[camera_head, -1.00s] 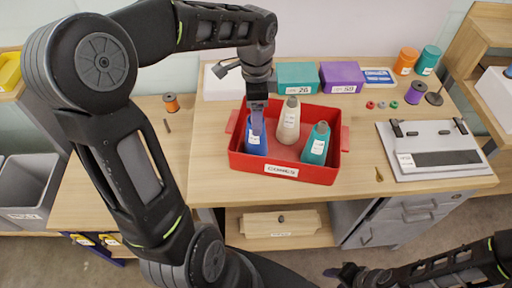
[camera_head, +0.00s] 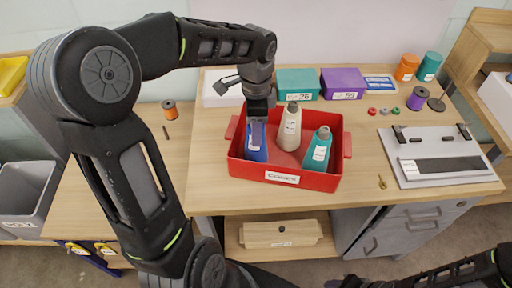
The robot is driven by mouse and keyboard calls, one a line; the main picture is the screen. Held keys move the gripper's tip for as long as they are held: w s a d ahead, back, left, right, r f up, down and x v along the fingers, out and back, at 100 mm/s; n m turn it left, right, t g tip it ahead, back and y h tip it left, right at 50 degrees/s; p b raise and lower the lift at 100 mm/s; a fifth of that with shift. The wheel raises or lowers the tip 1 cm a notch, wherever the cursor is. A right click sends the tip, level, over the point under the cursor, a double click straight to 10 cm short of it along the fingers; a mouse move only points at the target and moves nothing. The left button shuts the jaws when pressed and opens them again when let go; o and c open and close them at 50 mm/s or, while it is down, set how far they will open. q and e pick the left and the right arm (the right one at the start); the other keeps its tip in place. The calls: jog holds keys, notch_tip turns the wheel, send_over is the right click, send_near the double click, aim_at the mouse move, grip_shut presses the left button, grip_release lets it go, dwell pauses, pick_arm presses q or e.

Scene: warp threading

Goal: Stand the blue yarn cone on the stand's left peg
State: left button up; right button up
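The blue yarn cone (camera_head: 257,154) stands at the left inside the red crate (camera_head: 283,178) labelled CONES. My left gripper (camera_head: 257,118) points down over the cone's top and hides it. The fingers are too small and dark to show whether they are closed on it. A dark round base with a thin upright rod (camera_head: 437,104) stands at the right back of the table. I cannot tell whether it is the stand, and no left peg is clear. My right gripper (camera_head: 350,283) is at the bottom edge, mostly cut off.
A grey board (camera_head: 440,174) lies at right. Orange (camera_head: 406,62), teal (camera_head: 428,68) and purple (camera_head: 416,99) spools stand beyond.

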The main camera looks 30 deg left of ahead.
pick_arm(q)
jog(key=c, duration=0.6)
notch_tip(320, 180, up, 11)
jog(key=p, duration=0.9)
dwell(0.4)
